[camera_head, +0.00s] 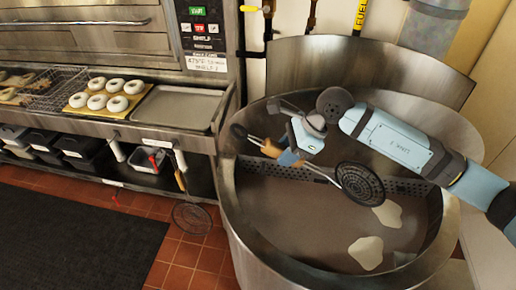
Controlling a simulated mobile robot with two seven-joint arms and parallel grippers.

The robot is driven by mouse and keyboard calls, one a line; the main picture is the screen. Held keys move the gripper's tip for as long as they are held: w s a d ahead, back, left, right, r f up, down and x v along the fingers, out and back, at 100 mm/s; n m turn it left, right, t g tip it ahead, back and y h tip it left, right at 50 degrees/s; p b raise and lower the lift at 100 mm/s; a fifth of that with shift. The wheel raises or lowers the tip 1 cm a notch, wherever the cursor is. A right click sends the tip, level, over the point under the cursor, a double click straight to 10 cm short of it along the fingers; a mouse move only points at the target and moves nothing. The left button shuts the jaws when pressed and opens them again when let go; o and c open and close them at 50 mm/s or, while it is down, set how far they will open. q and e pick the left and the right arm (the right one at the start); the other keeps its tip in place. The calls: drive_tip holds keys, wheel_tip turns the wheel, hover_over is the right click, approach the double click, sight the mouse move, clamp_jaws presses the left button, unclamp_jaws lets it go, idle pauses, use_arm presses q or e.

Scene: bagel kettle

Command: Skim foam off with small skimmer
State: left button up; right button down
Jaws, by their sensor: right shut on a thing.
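My right gripper (290,157) comes in from the right and is shut on the handle of the small skimmer (360,184). The skimmer has a round, dark, perforated head and a handle with a wooden part. It is held over the inside of the big steel kettle (237,212), its head toward the right. I cannot tell whether the head touches the liquid. My left gripper is not in view.
A larger wire skimmer (192,217) with a wooden handle hangs left of the kettle. An oven counter (170,141) at left holds a board of bagels (108,95), a wire basket (45,87) and an empty tray (180,107). A dark mat (80,235) covers the floor.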

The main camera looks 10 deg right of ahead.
drive_tip(key=shift+s+d+f, duration=0.1)
drive_tip(key=shift+d, duration=1.15)
drive_tip(key=d+f+h+b, duration=0.1)
drive_tip(key=f+b, duration=0.4)
drive_tip(key=f, duration=0.5)
drive_tip(key=d+f+h+b, duration=0.1)
drive_tip(key=d+f+b, duration=0.3)
drive_tip(key=f, duration=0.6)
drive_tip(key=d+f+h+b, duration=0.1)
drive_tip(key=d+f+b, duration=0.2)
drive_tip(key=f+b, duration=0.3)
drive_tip(key=shift+s+d+f, duration=0.2)
drive_tip(key=shift+d+f, duration=0.05)
drive_tip(key=shift+f, duration=2)
